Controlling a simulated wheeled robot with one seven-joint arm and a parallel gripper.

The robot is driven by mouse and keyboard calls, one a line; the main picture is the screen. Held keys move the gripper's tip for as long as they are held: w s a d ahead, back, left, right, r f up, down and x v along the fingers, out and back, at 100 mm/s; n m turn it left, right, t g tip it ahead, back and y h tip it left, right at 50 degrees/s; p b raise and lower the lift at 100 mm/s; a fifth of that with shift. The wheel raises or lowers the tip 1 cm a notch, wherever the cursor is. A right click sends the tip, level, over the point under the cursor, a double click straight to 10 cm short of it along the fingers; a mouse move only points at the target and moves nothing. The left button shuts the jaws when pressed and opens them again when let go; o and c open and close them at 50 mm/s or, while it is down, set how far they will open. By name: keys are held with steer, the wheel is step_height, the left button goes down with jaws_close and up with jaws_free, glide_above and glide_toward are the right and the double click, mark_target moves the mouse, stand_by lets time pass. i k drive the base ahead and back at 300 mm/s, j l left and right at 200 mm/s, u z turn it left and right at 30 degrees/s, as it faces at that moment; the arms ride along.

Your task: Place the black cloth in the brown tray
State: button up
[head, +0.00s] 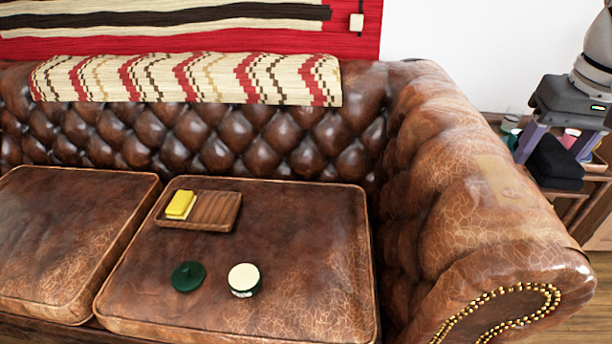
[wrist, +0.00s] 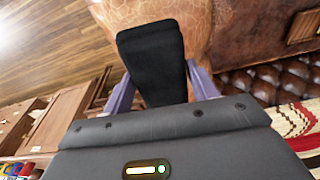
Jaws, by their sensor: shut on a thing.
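The black cloth (wrist: 153,60) is a dark folded block held between the two purple fingers of my gripper (wrist: 160,85) in the wrist view. In the head view my gripper (head: 553,150) is at the right, beyond the sofa's right arm, with the black cloth (head: 556,158) between its fingers. The brown tray (head: 214,212) is a wooden rectangle on the right seat cushion, well to the left of my gripper.
A dark green lid-like object (head: 188,276) and a green round container with a cream top (head: 244,280) sit on the cushion in front of the tray. The high sofa arm (head: 470,190) stands between my gripper and the tray. A wooden shelf unit (head: 590,190) is below my gripper.

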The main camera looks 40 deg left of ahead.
mark_target(219, 212)
steer(key=k+j, duration=0.15)
steer(key=j, duration=0.45)
steer(key=k+j+u, duration=0.15)
steer(key=j, duration=0.45)
steer(key=k+j, duration=0.1)
steer(key=j, duration=0.55)
steer(key=k+j+u, duration=0.15)
steer(key=j, duration=1.1)
steer(key=k+u, duration=0.05)
steer(key=k, duration=0.05)
